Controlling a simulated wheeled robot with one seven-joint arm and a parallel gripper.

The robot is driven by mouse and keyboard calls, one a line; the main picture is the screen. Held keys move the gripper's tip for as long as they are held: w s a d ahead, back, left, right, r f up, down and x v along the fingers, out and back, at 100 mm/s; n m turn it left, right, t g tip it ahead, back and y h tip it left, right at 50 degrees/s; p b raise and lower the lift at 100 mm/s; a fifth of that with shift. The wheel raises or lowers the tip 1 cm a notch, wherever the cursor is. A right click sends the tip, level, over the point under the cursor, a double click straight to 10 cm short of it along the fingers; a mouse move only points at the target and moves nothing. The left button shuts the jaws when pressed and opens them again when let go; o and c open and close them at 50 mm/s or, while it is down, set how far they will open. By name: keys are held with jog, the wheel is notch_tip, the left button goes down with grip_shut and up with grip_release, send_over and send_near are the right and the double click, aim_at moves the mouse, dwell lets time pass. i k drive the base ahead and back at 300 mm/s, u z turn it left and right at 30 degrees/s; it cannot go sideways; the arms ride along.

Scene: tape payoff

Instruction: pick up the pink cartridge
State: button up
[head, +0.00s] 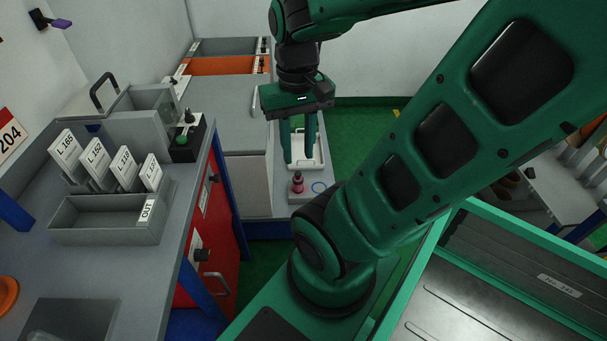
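The pink cartridge (298,185) stands upright on a low grey surface in the middle of the head view, and looks small and dark pink. My gripper (300,161) points down with its two green fingers apart and nothing between them. Its fingertips appear just above the cartridge in the picture. They look apart from it, but how far above or behind it they are I cannot tell.
A white tray (318,154) lies behind the fingers. At left, a grey bench holds an OUT bin (107,222) with labelled cards. A grey cabinet (245,170) stands left of the fingers.

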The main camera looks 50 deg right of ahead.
aim_at(298, 180)
jog(key=z, duration=1.2)
